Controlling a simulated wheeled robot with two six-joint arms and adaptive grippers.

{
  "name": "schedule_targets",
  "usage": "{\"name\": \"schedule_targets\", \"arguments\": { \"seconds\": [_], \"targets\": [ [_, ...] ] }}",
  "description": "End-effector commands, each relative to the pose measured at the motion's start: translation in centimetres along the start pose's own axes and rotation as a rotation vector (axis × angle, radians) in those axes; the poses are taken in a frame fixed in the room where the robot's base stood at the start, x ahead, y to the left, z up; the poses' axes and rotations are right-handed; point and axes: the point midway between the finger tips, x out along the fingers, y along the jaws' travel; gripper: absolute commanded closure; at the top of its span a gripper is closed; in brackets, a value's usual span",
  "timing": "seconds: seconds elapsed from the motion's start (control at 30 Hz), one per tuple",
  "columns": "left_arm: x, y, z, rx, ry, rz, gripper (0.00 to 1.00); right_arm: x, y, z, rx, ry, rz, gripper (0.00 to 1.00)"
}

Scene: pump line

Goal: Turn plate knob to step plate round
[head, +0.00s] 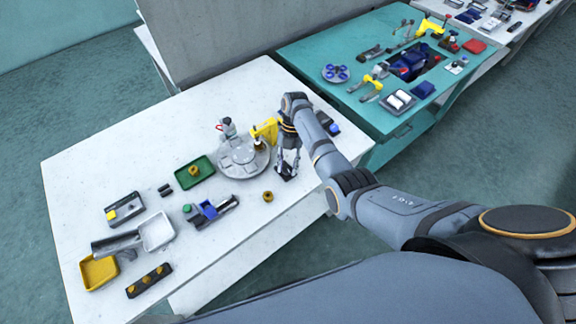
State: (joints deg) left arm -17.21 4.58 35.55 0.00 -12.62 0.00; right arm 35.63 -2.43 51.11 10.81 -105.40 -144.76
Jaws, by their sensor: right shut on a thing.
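The round grey step plate (262,171) lies on the white table, with several pale square seats around it. My right gripper (287,174) comes down at the plate's right edge, pointing at the table. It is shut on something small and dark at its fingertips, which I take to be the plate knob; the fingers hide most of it. My left gripper is not in view.
A yellow press head (265,132) stands at the back of the plate, close to my right wrist. A brass ring (267,196) lies in front. A green tray (194,171) and a blue-jawed fixture (211,209) are to the left. The front right tabletop is clear.

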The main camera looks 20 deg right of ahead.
Motion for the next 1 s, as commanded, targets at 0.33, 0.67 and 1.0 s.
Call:
{"name": "schedule_targets", "arguments": {
  "seconds": [0.33,0.67,1.0],
  "targets": [
    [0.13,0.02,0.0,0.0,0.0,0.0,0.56,0.04,0.09,0.0,-0.104,0.0,-0.043,0.98],
    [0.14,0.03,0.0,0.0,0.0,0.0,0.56,0.04,0.08,0.01,-0.119,-0.001,-0.049,0.98],
    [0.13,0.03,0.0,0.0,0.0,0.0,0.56,0.04,0.08,0.01,-0.118,-0.001,-0.049,0.45]
  ]
}}
